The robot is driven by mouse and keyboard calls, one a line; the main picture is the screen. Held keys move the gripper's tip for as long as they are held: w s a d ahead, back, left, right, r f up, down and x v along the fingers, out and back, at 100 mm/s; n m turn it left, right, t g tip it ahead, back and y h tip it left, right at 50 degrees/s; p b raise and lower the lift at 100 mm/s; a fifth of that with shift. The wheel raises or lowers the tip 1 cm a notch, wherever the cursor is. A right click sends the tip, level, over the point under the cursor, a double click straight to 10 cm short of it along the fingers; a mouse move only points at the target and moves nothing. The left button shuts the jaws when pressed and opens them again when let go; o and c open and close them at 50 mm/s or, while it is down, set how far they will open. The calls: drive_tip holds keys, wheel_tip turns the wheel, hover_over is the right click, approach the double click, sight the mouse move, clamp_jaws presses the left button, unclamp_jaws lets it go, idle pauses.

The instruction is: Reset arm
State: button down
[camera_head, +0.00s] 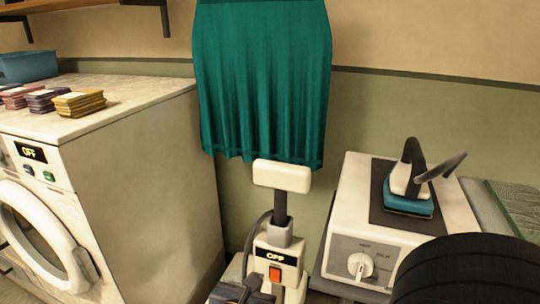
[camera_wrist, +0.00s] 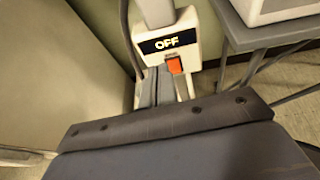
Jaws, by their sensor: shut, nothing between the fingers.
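My gripper (camera_wrist: 160,88) shows in the wrist view as narrow grey fingers beyond the dark, bolted edge of its body. The fingers are shut and empty. They lie just below and left of an orange switch (camera_wrist: 175,65) on a white garment steamer; I cannot tell whether they touch it. In the head view, the dark gripper (camera_head: 250,288) is low in the picture, in front of the steamer's base (camera_head: 290,248). The steamer's display reads OFF, with the orange switch (camera_head: 275,274) below it.
A teal skirt (camera_head: 265,80) hangs behind the steamer's white head (camera_head: 282,175). A washing machine (camera_head: 140,160), bearing folded cloths (camera_head: 80,102) and a blue bin (camera_head: 28,66), stands left. Right is a white ironing unit (camera_head: 340,220) with a teal iron (camera_head: 408,205).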

drive_tip(key=shift+y, duration=0.4)
drive_tip(key=shift+w+d+r+p, duration=0.2)
drive_tip(key=shift+w+r+p, duration=0.1)
drive_tip(key=shift+r+p, duration=0.3)
drive_tip(key=shift+w+d+r+p, duration=0.15)
drive_tip(key=shift+w+r+p, duration=0.2)
drive_tip(key=shift+r+p, duration=0.3)
drive_tip(key=shift+w+d+r+p, duration=0.2)
drive_tip(key=shift+w+r+p, duration=0.1)
drive_tip(key=shift+r+p, duration=0.3)
drive_tip(key=shift+d+f, duration=0.1)
drive_tip(key=shift+f, duration=0.05)
